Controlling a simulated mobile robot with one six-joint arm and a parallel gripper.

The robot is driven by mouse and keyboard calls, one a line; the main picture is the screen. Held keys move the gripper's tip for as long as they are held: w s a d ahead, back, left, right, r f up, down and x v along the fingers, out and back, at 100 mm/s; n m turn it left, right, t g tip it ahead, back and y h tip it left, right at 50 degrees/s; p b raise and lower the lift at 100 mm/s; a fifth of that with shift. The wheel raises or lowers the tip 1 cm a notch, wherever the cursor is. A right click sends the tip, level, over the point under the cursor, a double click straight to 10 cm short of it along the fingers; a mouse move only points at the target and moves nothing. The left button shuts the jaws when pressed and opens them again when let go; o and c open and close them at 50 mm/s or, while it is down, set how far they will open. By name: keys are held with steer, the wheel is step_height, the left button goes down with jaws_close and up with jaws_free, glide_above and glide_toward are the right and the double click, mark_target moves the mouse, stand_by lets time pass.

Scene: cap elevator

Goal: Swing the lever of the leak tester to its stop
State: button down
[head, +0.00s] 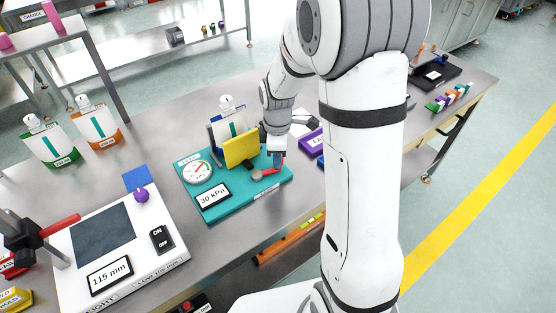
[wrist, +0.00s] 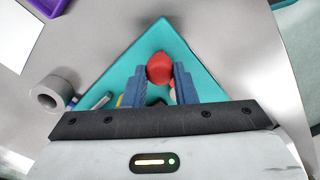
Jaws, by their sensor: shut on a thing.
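The leak tester (head: 215,207) is a teal base on the bench with a round dial gauge (head: 197,172), a "30 kPa" display (head: 213,195) and an upright yellow plate (head: 241,150). A white pouch (head: 231,124) stands behind the plate. The red lever (head: 268,172) is at the base's right side, low and pointing towards my gripper (head: 278,157). In the wrist view the lever's rounded red end (wrist: 159,68) sits between my blue fingers, which are shut on it. My fingers partly hide the lever's arm and pivot.
A purple box (head: 313,141) lies just right of my gripper. A grey roll (wrist: 52,93) shows in the wrist view.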

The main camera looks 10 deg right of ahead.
steer(key=shift+w+a+n, duration=0.2)
steer(key=shift+w+n, duration=0.6)
steer(key=shift+n, duration=0.7)
steer(key=c, duration=1.2)
jaws_free()
steer(key=shift+o, duration=0.2)
steer(key=shift+r, duration=0.1)
step_height(320, 180, up, 8)
steer(key=shift+f, duration=0.2)
